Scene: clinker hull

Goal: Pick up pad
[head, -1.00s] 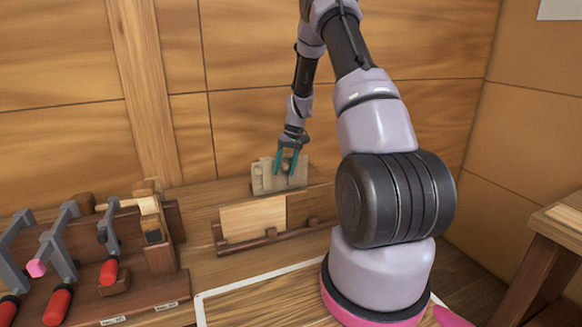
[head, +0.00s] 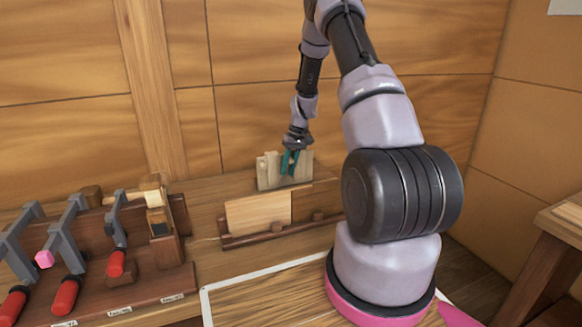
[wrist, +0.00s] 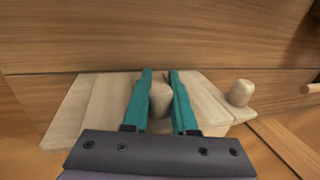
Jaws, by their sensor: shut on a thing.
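The pad (head: 270,172) is a pale greyish wooden board with visible plank lines, standing on the bench against the back wall in the head view. In the wrist view the pad (wrist: 100,105) spreads below and to both sides of my fingers. It has a rounded wooden knob (wrist: 160,99) between the fingers and a second knob (wrist: 241,92) to the right. My gripper (head: 290,163) has its teal fingers shut on the middle knob; it also shows in the wrist view (wrist: 160,85). The fingers hide part of the pad's face.
A lighter board (head: 258,211) stands in a dark wooden rack (head: 280,232) in front of the pad. A tool rack with red-handled clamps (head: 66,292) stands at the left. A wooden table (head: 560,225) is at the right. The plank wall is close behind the pad.

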